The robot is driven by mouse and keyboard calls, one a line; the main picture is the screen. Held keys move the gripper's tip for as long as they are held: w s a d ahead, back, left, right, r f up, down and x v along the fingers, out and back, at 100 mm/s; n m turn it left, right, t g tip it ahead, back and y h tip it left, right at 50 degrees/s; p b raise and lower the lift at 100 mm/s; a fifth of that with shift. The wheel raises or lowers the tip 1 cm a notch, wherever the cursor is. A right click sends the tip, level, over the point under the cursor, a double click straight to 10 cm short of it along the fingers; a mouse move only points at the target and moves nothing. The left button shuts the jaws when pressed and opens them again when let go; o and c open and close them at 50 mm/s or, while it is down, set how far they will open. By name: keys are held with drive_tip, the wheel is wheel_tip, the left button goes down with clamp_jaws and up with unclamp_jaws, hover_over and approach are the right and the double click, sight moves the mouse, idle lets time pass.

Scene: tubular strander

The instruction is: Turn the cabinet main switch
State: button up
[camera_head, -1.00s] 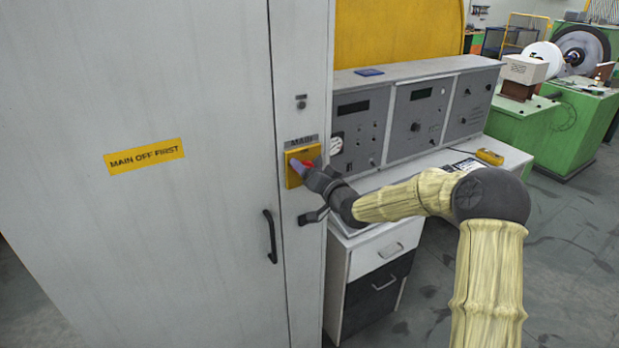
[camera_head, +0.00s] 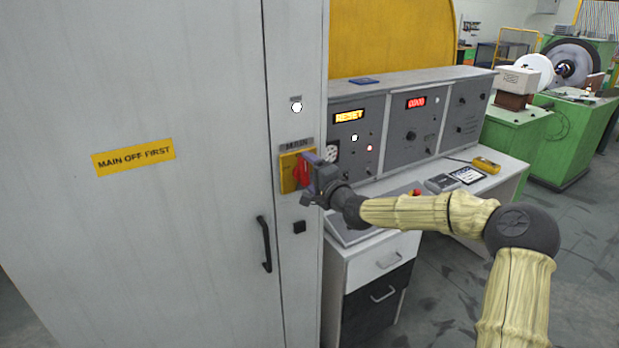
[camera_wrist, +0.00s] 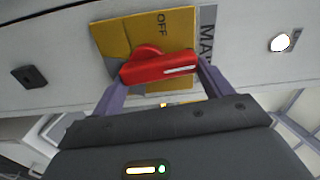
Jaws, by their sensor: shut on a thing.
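The cabinet main switch is a red handle (camera_head: 302,171) on a yellow plate (camera_head: 287,182) under a MAIN label (camera_head: 297,144), on the grey cabinet's narrow right panel. In the head view the handle stands roughly upright. In the wrist view the red handle (camera_wrist: 160,67) lies across the yellow plate (camera_wrist: 118,38), which reads OFF. My gripper (camera_head: 312,172) is at the handle, its two fingers on either side of it in the wrist view (camera_wrist: 162,82). It is shut on the red handle.
A white lamp (camera_head: 296,107) glows above the switch. The desk console shows a lit RESET display (camera_head: 349,116) and a red display (camera_head: 416,102). A black door handle (camera_head: 264,243) and a small black block (camera_head: 299,227) sit below. A "MAIN OFF FIRST" label (camera_head: 134,157) is on the door.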

drive_tip(key=shift+d+f+m, duration=0.1)
drive_tip(key=shift+f+m, duration=0.05)
drive_tip(key=shift+m, duration=0.35)
drive_tip(key=o, duration=1)
drive_tip(key=shift+w, duration=0.1)
drive_tip(key=b+v, duration=0.5)
drive_tip(key=v, duration=1.2)
drive_tip(key=shift+d, duration=0.2)
